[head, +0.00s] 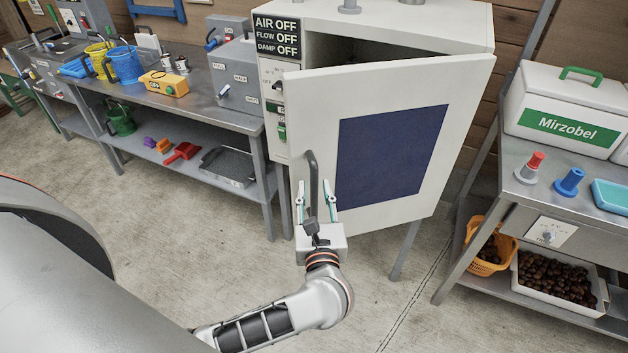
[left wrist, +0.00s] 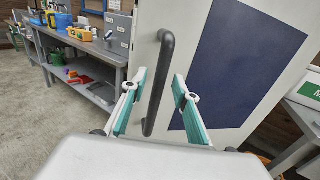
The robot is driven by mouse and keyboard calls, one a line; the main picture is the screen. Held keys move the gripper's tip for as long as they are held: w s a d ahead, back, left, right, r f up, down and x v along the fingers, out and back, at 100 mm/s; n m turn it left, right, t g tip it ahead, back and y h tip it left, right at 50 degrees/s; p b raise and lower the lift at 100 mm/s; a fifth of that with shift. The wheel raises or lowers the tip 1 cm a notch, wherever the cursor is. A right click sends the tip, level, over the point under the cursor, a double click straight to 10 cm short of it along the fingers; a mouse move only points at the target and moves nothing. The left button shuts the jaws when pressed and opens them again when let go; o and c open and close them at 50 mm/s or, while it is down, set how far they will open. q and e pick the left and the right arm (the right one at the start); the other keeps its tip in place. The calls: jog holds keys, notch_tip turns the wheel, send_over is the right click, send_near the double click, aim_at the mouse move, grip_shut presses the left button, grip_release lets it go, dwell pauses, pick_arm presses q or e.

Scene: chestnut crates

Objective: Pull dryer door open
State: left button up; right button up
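The white dryer (head: 400,45) stands in the middle of the head view. Its white door (head: 308,115), with a dark blue panel (head: 390,155), is ajar, with a dark gap along its top. A dark vertical bar handle (head: 312,168) is on the door's left side; it also shows in the left wrist view (left wrist: 155,90). My left gripper (head: 315,190) is at the handle, with its green-padded fingers spread on either side. In the left wrist view the handle runs between the open fingers (left wrist: 157,78), with gaps on both sides. My right gripper is not in view.
A metal workbench (head: 205,108) with a blue bucket (head: 125,65) and yellow box (head: 164,84) stands left. A bench (head: 490,193) at right carries a white box (head: 565,112), with an orange basket (head: 500,243) below. Concrete floor is clear before the door.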

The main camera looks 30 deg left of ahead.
pick_arm(q)
jog(key=shift+x, duration=1.3)
grip_shut()
jog(key=shift+d, duration=0.1)
